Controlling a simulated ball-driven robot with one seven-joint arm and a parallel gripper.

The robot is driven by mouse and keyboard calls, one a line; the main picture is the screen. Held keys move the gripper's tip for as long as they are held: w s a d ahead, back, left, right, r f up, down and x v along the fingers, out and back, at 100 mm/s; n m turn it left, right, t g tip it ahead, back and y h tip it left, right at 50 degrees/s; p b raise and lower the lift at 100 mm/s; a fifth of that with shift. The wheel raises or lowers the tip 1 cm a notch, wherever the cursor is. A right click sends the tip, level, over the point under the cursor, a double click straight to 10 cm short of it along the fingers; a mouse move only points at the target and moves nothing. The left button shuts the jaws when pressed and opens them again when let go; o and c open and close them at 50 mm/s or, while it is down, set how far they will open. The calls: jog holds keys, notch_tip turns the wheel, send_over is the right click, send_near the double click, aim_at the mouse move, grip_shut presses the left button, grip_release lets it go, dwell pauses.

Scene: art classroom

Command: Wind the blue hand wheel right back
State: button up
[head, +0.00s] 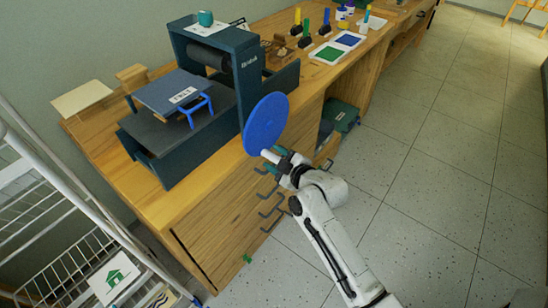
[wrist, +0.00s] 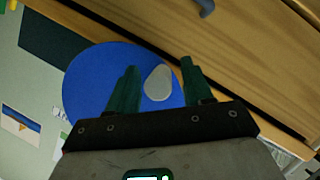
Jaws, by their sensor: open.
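The blue hand wheel (head: 266,120) is a flat disc on the right side of a dark press (head: 205,90) on the wooden bench. A pale grey handle (head: 271,156) sticks out near the wheel's lower rim. My gripper (head: 281,160) is at this handle, in front of the wheel. In the wrist view the blue wheel (wrist: 88,85) fills the space behind my green fingers, and the handle (wrist: 158,83) lies between the two fingers of my gripper (wrist: 162,72). The gripper is open, with visible gaps beside the handle. The wheel's axle is not clearly visible.
A dark board with a label (head: 172,92) and a blue bracket (head: 196,108) lie on the press bed. A white wire rack (head: 75,255) stands at left. The floor at right (head: 440,190) is clear.

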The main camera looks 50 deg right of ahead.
jog(key=shift+w+f, duration=0.15)
jog(key=shift+w, duration=0.2)
jog(key=shift+c, duration=0.2)
grip_shut()
